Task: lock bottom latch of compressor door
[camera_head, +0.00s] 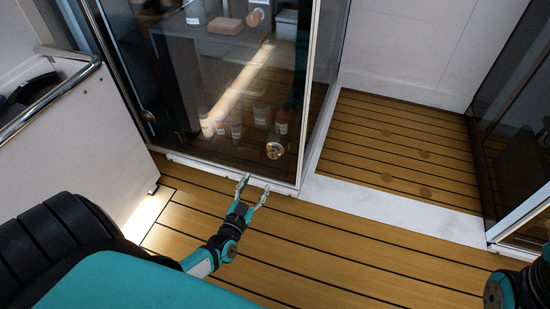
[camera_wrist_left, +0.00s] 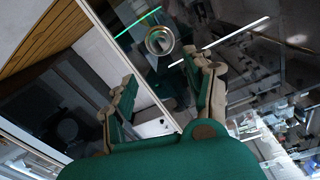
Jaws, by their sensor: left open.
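The compressor door is a dark glass panel (camera_head: 215,110) in a pale frame, standing upright left of centre in the head view. The bottom latch, a round brass-coloured fitting (camera_head: 275,150), sits near its lower right corner. The latch (camera_wrist_left: 159,40) also shows as a ring in the left wrist view, ahead of and between the fingers. My left gripper (camera_head: 254,183) is open and empty, low in front of the door's bottom edge, just below the latch and apart from it. It also shows open in the left wrist view (camera_wrist_left: 162,68). My right gripper is out of view.
Another round fitting (camera_head: 254,18) is higher on the door. Several bottles (camera_head: 221,122) show behind the glass. A chrome rail (camera_head: 45,105) and white panel stand at left. A wood-floored recess (camera_head: 395,150) opens at right. The plank floor (camera_head: 320,250) in front is clear.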

